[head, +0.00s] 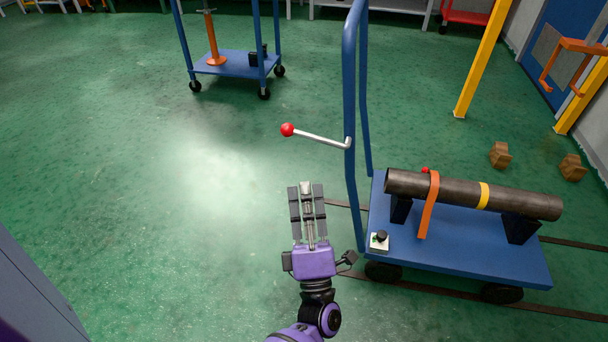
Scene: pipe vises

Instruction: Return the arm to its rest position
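My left arm comes in at the bottom middle, purple with dark joints. My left gripper (307,188) points away from me over the green floor, left of the blue cart. Its dark grey fingers lie close alongside a lighter middle piece, and I cannot tell whether they are open or shut. I see no object held in it. My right gripper is out of view.
A blue cart (470,258) bears a dark pipe (450,189) under an orange strap (428,205). A red-knobbed lever (318,136) juts left from its blue frame. Another blue cart (236,67) stands farther back. Yellow posts (482,60) stand right.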

